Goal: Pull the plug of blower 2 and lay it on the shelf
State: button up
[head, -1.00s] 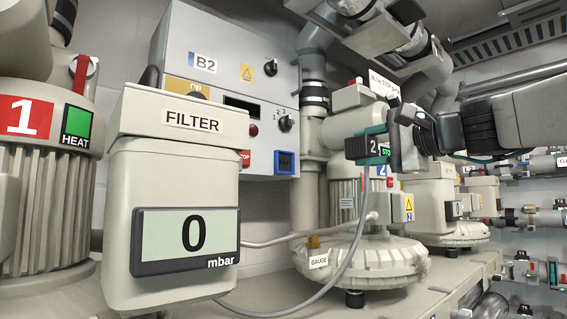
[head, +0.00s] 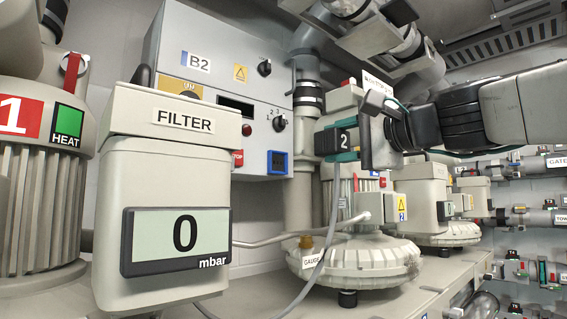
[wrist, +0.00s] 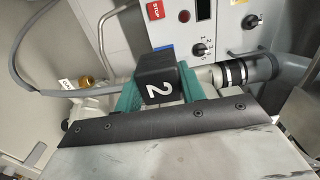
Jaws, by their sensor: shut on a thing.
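The plug of blower 2 is a black block marked with a white 2 (head: 343,138). In the wrist view the plug (wrist: 158,76) sits between two green finger pads. My gripper (head: 337,147) is shut on it and holds it in the air in front of blower 2. A grey cable (head: 322,262) hangs from the plug and curves down to the lower left. Blower 2 (head: 352,262) is the pale round housing below the gripper, partly hidden by it. The pale shelf (head: 400,296) runs under the blowers.
The filter box (head: 165,215) with its 0 mbar display stands at the front left. The B2 panel (head: 212,70) with a blue socket (head: 277,162) is on the wall behind. A brass gauge fitting (head: 306,242) stands beside blower 2. Pipes crowd the right.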

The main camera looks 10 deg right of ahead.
aim_at(322, 139)
jog(key=shift+s+a, duration=0.65)
jog(key=shift+a, duration=0.3)
jog(key=shift+s+a, duration=0.65)
jog(key=shift+a, duration=0.3)
jog(key=shift+f, duration=0.1)
